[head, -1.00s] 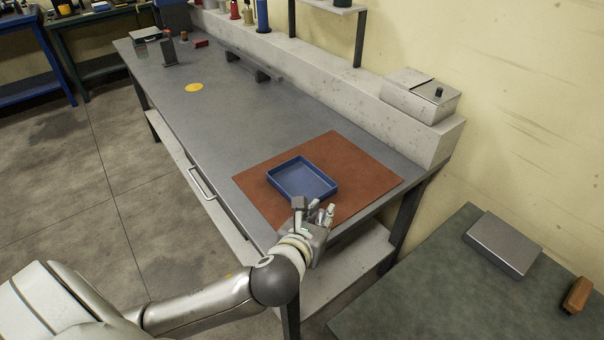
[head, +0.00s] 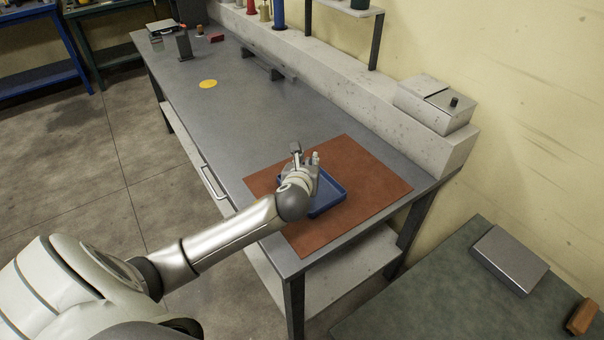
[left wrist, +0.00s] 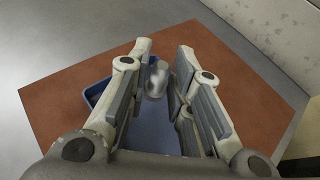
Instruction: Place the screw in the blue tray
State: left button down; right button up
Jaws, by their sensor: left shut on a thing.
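The blue tray (head: 333,198) lies on the brown-red mat (head: 375,190) near the bench's near end. My left gripper (head: 306,157) is above the tray and hides much of it in the head view. In the left wrist view, my left gripper (left wrist: 163,66) is shut on a grey metallic piece, the screw (left wrist: 157,80), held between its fingertips. The tray (left wrist: 150,135) shows below and behind the fingers, and the screw appears over it. The screw's exact height above the tray is hard to tell. My right gripper is not in view.
A pale ledge with a grey metal box (head: 436,105) runs along the bench's wall side. A yellow disc (head: 208,84) lies on the clear middle of the bench (head: 240,120). A green-topped table (head: 440,300) with a grey case (head: 510,260) stands at the lower right.

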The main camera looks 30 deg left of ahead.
pick_arm(q)
jog(key=shift+w+a+f, duration=0.25)
jog(key=shift+a+f, duration=0.2)
jog(key=shift+f, duration=0.15)
jog(key=shift+w+a+f, duration=0.2)
jog(key=shift+a+f, duration=0.25)
jog(key=shift+f, duration=0.1)
jog(key=shift+w+a+f, duration=0.1)
jog(key=shift+a+f, duration=0.05)
jog(key=shift+f, duration=0.85)
jog(key=shift+w+a+f, duration=0.1)
jog(key=shift+a+f, duration=0.05)
jog(key=shift+f, duration=0.8)
jog(key=c, duration=1.3)
grip_release()
jog(key=v, duration=1.2)
jog(key=shift+s, duration=0.1)
